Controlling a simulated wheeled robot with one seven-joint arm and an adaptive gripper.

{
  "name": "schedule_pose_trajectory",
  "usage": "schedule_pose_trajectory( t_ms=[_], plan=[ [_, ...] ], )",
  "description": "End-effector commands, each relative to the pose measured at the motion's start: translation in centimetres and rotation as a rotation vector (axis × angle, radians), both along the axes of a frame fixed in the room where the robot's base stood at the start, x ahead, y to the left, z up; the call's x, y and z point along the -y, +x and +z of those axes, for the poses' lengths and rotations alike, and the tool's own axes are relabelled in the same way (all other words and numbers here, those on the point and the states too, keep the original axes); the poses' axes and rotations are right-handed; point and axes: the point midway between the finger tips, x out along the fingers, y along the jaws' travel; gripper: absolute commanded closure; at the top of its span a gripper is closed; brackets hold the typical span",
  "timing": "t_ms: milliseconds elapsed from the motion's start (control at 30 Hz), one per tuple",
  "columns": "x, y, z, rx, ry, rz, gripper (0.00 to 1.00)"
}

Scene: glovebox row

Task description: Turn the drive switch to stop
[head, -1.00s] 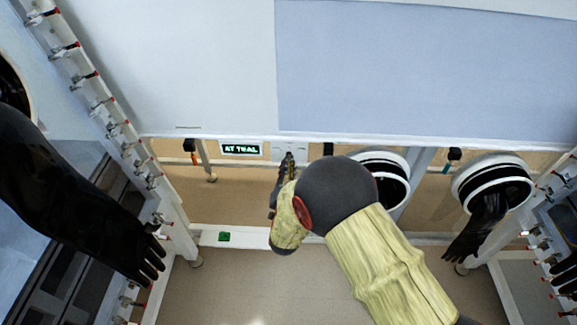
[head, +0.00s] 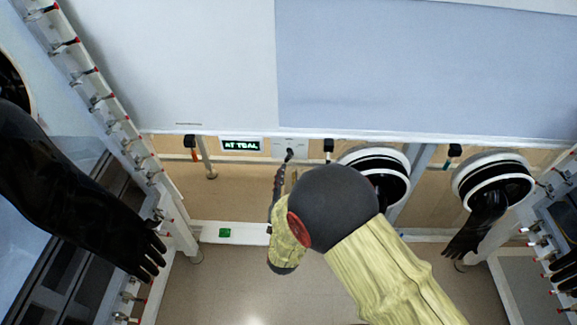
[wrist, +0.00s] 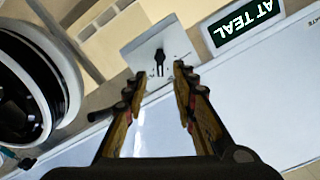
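The drive switch (wrist: 159,60) is a small black knob on a light grey plate (wrist: 178,40), under the white panel's edge. In the head view the knob (head: 289,155) and its plate (head: 291,146) show just beyond my fingertips. In the wrist view my gripper (wrist: 160,74) is open, with its two fingers apart and the knob showing in line with the gap between their tips. Nothing is held. The gripper also shows in the head view (head: 287,175), partly hidden by my own wrist. No stop marking on the plate is readable.
A round black-and-white glove port (head: 374,160) is close on the right. Black gloves hang at left (head: 75,200) and right (head: 484,220). Open floor lies below.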

Motion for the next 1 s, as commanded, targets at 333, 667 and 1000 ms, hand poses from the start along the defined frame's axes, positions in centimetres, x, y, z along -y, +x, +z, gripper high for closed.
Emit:
schedule_pose_trajectory(
  t_ms=[333,667,1000],
  plan=[
    [-0.3,-5.2,0.0,-0.001,0.000,0.002,0.73],
    [-0.2,-5.7,0.0,0.001,0.001,0.000,0.73],
    [-0.2,-5.7,0.0,-0.001,-0.007,-0.001,0.73]
  ],
)
